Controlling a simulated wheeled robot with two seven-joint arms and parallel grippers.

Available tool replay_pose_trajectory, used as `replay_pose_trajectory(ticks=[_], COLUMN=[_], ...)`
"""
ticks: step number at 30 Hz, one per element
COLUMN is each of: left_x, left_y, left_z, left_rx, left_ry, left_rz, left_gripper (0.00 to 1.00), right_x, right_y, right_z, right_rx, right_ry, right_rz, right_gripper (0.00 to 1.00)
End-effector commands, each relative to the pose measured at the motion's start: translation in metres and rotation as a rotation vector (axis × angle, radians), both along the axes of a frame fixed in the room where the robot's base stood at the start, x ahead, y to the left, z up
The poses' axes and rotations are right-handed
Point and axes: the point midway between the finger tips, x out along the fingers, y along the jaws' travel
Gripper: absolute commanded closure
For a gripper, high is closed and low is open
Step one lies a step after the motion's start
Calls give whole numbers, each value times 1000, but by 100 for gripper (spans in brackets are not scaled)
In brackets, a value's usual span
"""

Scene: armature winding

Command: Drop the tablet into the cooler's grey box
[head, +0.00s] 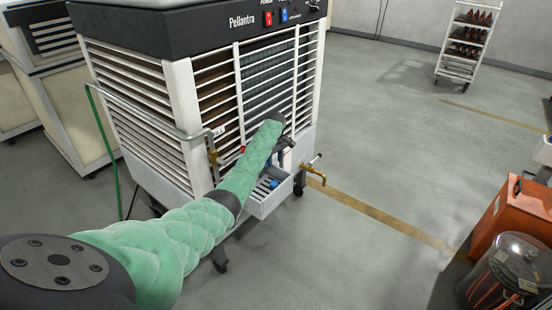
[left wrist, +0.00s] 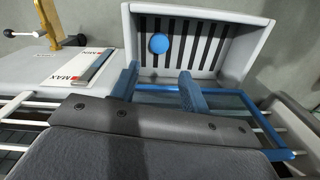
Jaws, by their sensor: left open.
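The cooler (head: 215,75) stands in the head view, with its grey box (head: 269,205) jutting out low at its front corner. The grey box (left wrist: 237,45) also shows in the left wrist view, with dark slots in its floor. The round blue tablet (left wrist: 158,43) lies inside it, against the slotted floor. In the head view a small blue spot in the box looks like the tablet (head: 272,184). My left gripper (left wrist: 159,74) is open, its two blue fingers apart at the box's near edge, with the tablet beyond the tips and nothing between them. My right gripper is not in view.
A blue-framed opening (left wrist: 275,138) lies beside the fingers. A MAX/MIN level plate (left wrist: 78,68) and brass tap (head: 315,173) are close to the box. An orange case (head: 512,218) and glass-sided drum (head: 505,275) stand at right. The floor between is clear.

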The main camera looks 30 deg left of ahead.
Motion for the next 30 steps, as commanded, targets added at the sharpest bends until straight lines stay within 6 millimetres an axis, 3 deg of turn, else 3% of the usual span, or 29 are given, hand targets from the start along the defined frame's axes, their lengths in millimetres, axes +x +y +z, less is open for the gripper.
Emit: replay_pose_trajectory(ticks=[8,14,22,30], left_x=[0,-7,-40,-102], left_y=[0,-22,-96,-186], left_z=[3,-7,-22,-19], left_rx=[2,34,122,195], left_ry=[-1,-41,-162,-302], left_rz=[-4,-93,-357,-638], left_gripper=[54,54,54,54], right_x=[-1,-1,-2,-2], right_y=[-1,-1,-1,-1], right_z=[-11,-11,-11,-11], right_rx=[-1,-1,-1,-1], right_ry=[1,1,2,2], right_rz=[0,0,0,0], right_gripper=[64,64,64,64])
